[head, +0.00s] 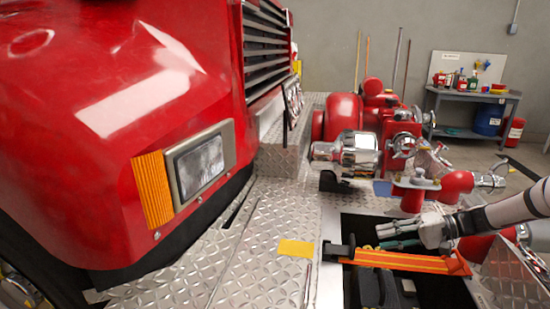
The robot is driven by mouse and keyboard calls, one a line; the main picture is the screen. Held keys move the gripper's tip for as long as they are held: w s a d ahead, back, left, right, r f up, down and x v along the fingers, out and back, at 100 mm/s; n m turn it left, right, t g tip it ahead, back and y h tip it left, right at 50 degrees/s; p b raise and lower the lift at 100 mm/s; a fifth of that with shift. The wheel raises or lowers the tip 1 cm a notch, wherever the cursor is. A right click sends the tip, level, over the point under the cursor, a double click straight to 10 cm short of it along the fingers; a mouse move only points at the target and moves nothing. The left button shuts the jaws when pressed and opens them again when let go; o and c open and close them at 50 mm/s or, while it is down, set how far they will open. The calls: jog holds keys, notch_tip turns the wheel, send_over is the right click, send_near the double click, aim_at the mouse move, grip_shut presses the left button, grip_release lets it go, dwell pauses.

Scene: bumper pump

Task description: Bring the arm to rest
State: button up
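My gripper (390,236) is at the lower right of the head view, at the end of my arm, which comes in from the right edge. Its fingers point left, over the dark open well (362,226) in the bumper deck. They are small here and blend with what lies behind, so I cannot tell whether they are open or shut. No held thing can be made out.
A red truck front (110,110) fills the left. Red and chrome pump fittings (345,148) stand behind my gripper. An orange strap (405,262) crosses the well just below it. The diamond-plate deck (235,270) is mostly clear. A grey workbench (470,95) stands far back.

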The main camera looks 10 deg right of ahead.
jog(key=s+a+r+n+g+h+p, duration=0.1)
jog(key=s+a+r+g+h+p, duration=0.2)
jog(key=s+a+r, duration=0.5)
jog(key=s+a+r+n+g+h+p, duration=0.2)
jog(key=s+a+r+h, duration=0.4)
jog(key=r, duration=0.5)
jog(key=s+a+r+t+h+p, duration=0.1)
jog(key=s+r, duration=0.4)
jog(key=s, duration=0.5)
jog(key=s+a+r+t+h+p, duration=0.2)
jog(key=s+r+t+h+p, duration=0.1)
jog(key=s, duration=0.8)
notch_tip(320, 180, up, 2)
jog(key=shift+s+a+r+n+t+p, duration=0.3)
jog(key=shift+n+t+p, duration=0.1)
jog(key=shift+t+p, duration=0.3)
jog(key=shift+f, duration=0.1)
